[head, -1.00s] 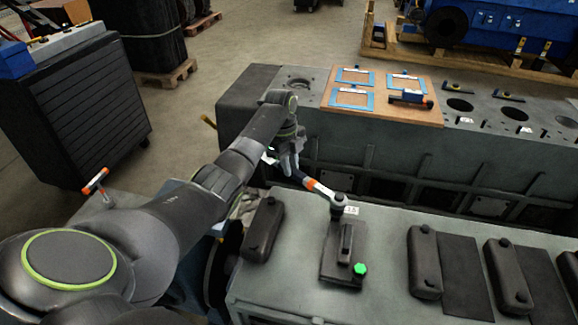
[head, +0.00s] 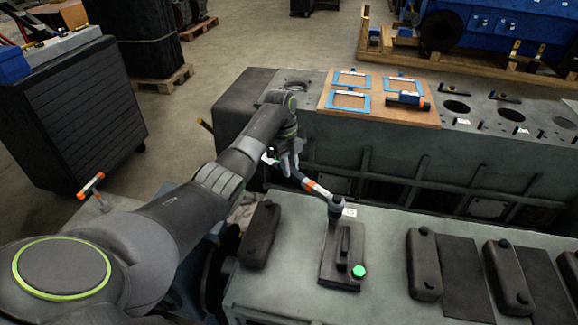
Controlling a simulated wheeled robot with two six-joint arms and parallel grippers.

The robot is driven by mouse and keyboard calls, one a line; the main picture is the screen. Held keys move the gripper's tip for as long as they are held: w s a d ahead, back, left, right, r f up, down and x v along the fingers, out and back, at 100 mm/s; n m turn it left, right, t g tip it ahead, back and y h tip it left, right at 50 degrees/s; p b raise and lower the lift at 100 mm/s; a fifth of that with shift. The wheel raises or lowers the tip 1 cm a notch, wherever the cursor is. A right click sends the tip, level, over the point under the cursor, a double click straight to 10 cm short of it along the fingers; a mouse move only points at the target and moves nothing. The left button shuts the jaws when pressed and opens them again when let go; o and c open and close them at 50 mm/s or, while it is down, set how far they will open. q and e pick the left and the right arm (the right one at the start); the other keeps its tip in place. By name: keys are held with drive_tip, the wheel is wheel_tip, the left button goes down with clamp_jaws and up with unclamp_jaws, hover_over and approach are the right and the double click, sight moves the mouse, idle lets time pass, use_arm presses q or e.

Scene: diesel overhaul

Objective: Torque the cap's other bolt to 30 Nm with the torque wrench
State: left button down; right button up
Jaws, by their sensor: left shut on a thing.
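My left gripper (head: 290,162) is shut on the handle end of the torque wrench (head: 318,190), which has an orange band. The wrench head sits on the far bolt (head: 335,204) of the bearing cap (head: 343,252). The cap stands on a dark plate on the grey engine block. The cap's near bolt carries a bright green mark (head: 358,271). The far bolt is mostly hidden under the wrench head. My right gripper is not in view.
Other dark caps (head: 424,262) stand along the block (head: 385,306). Behind is a second block with a wooden board (head: 380,113) holding blue frames and a tool. An orange-headed tool (head: 91,184) stands at the left by a dark cabinet (head: 68,110).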

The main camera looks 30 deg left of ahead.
use_arm(q)
drive_tip(key=shift+w+d+r+b, duration=0.1)
drive_tip(key=shift+w+b, duration=0.25)
drive_tip(key=shift+w, duration=0.15)
drive_tip(key=shift+m, duration=0.3)
drive_tip(key=shift+w+d+b, duration=0.15)
drive_tip(key=shift+w+b, duration=0.2)
drive_tip(key=shift+b, duration=0.1)
drive_tip(key=shift+w+d+m+b, duration=0.1)
drive_tip(key=shift+w+m+b, duration=0.2)
drive_tip(key=shift+m+b, duration=0.15)
drive_tip(key=shift+s+p, duration=0.35)
drive_tip(key=shift+p, duration=0.75)
